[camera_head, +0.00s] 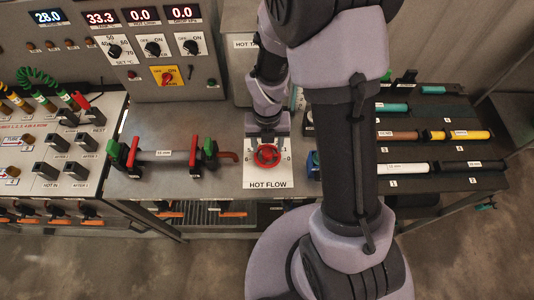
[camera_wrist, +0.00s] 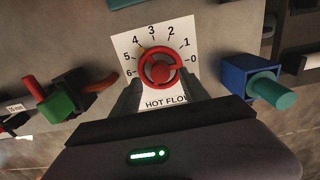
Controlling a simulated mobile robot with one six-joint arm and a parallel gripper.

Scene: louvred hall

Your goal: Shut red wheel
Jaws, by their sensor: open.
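The red wheel (camera_head: 266,156) sits on a white plate (camera_head: 268,184) marked HOT FLOW, on the bench below the control panel. In the wrist view the red wheel (camera_wrist: 146,62) has a red hub and a scale from 0 at right to 6 at left. A small yellow mark shows on its upper left rim, near the 4 and 5. My gripper (camera_head: 267,139) is open and points down at the wheel. In the wrist view its dark fingers (camera_wrist: 160,88) stand at the wheel's lower left and lower right; I cannot tell whether they touch it.
Left of the plate lies a pipe (camera_head: 165,155) with red and green clamps. In the wrist view a blue block (camera_wrist: 240,75) with a teal end stands right of the plate. A rack (camera_head: 440,150) with several coloured rods is at right. Panel displays (camera_head: 100,17) stand behind.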

